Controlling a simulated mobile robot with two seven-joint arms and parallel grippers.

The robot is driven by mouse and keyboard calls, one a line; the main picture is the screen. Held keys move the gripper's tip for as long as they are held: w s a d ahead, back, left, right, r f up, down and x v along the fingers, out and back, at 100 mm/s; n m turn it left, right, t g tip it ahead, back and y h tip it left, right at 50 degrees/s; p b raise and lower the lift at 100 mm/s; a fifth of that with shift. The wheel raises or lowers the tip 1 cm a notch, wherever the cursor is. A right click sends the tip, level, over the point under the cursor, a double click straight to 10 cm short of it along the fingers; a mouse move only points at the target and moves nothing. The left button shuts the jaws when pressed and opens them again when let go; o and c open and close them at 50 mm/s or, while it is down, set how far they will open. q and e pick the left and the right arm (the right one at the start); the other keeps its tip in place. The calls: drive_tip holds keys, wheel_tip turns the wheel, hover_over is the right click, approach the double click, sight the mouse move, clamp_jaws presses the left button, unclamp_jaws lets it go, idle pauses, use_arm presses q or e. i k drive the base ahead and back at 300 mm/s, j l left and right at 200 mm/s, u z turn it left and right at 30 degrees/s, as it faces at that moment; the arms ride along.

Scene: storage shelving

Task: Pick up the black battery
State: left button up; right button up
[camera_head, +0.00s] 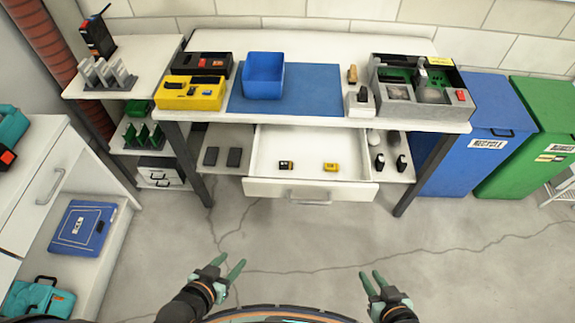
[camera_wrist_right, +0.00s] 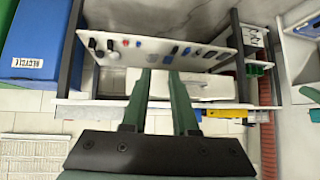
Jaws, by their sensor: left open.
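A small dark battery-like block (camera_head: 286,165), black with a lighter end, lies in the open white drawer (camera_head: 306,190) under the workbench. A yellow-and-black block (camera_head: 331,167) lies to its right in the same drawer. My left gripper (camera_head: 230,265) is open and empty, low in the head view, well short of the drawer. My right gripper (camera_head: 371,274) is also open and empty, short of the drawer on the right. Its two fingers (camera_wrist_right: 159,95) show apart in the right wrist view. I cannot make out the black battery in the right wrist view.
The workbench holds a blue bin (camera_head: 264,75), a yellow case (camera_head: 190,94) and a grey organiser (camera_head: 421,92). Dark flat items (camera_head: 234,157) and black-topped items (camera_head: 401,163) lie beside the drawer. A blue recycling bin (camera_head: 478,150) stands right. The floor before the drawer is clear.

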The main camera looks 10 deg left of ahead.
sight(283, 165)
drive_tip(key=i+j+z, duration=0.15)
drive_tip(key=j+z, duration=0.2)
drive_tip(key=j, duration=0.45)
drive_tip(key=i+j+z, duration=0.1)
drive_tip(key=j+z, duration=0.25)
drive_tip(key=j, duration=0.5)
drive_tip(key=j+z, duration=0.35)
drive_tip(key=j, duration=0.5)
drive_tip(key=j+z, duration=0.1)
drive_tip(key=i+j, duration=0.1)
drive_tip(key=i, duration=0.35)
